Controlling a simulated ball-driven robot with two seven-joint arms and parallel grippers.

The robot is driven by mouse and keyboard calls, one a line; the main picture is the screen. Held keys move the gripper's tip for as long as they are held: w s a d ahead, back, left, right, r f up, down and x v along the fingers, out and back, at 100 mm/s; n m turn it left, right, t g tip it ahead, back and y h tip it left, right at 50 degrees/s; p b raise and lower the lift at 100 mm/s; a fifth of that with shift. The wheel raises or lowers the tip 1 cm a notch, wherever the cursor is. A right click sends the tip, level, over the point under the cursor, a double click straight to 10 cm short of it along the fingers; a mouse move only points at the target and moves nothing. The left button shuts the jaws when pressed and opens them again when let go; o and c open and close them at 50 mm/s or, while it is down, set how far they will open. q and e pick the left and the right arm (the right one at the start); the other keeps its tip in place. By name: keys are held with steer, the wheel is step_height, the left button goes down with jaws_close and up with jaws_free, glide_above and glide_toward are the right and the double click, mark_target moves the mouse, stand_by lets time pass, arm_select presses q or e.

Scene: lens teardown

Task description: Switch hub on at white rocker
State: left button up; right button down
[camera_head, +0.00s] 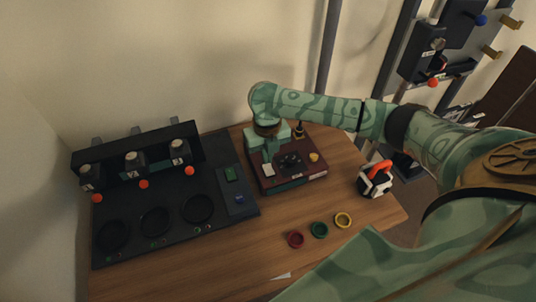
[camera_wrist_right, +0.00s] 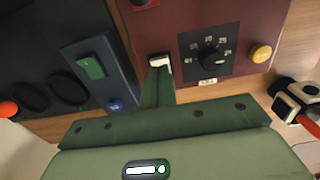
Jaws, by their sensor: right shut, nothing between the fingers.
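The hub is a dark red box (camera_head: 312,170) on the wooden table, and it also fills the top of the right wrist view (camera_wrist_right: 255,18). Its white rocker (camera_wrist_right: 160,60) lies left of the black numbered dial (camera_wrist_right: 209,58); the rocker also shows in the head view (camera_head: 268,170). My right gripper (camera_wrist_right: 158,72) is shut and empty, its fingertips over the rocker's near edge; I cannot tell whether they touch it. In the head view my right gripper (camera_head: 269,157) is above the hub's left part. The rocker's tilt is not clear. My left gripper is not in view.
A yellow button (camera_head: 314,157) is on the hub's right side. A black station (camera_head: 150,195) with a green rocker (camera_head: 231,174) and blue button (camera_head: 239,198) stands left. Red (camera_head: 295,239), green (camera_head: 319,230) and yellow (camera_head: 343,220) rings lie in front. A white-black device (camera_head: 375,182) stands right.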

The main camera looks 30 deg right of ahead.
mark_target(267, 166)
steer(key=shift+f+b, duration=0.45)
steer(key=shift+f, duration=0.6)
stand_by(0.9)
steer(key=shift+r, duration=0.1)
step_height(267, 166, up, 7)
steer(key=p, duration=0.7)
steer(key=shift+p, duration=0.4)
